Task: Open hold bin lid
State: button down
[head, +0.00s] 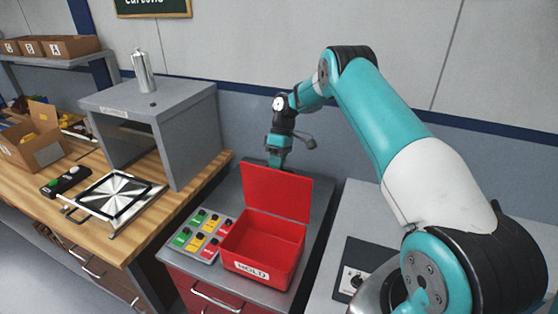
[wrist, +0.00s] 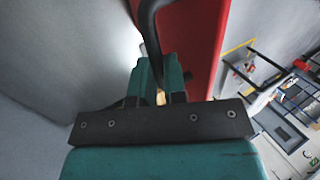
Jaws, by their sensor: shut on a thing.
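The red hold bin (head: 285,272) stands on a grey cabinet top, with a white HOLD label on its front. Its red lid (head: 277,192) stands raised, roughly upright, at the back edge, and the bin looks empty inside. My gripper (head: 275,163) is behind the lid near its upper left, pointing down. In the wrist view, my gripper (wrist: 160,75) is shut beside the red lid (wrist: 200,40), with a dark curved bar running down to the fingers. The exact contact point on the lid is hidden.
A tray of green, yellow and red blocks (head: 203,235) sits left of the bin. A grey box-shaped stand (head: 185,135) with a metal canister (head: 144,72) is on the wooden bench. The wall is close behind my arm.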

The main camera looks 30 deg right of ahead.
jog(key=shift+s+f, duration=0.2)
jog(key=shift+f, duration=0.25)
jog(key=c, duration=1.2)
grip_release()
jog(key=shift+w+d, duration=0.1)
jog(key=shift+d, duration=0.05)
jog(key=shift+o, duration=0.2)
jog(key=shift+r, duration=0.15)
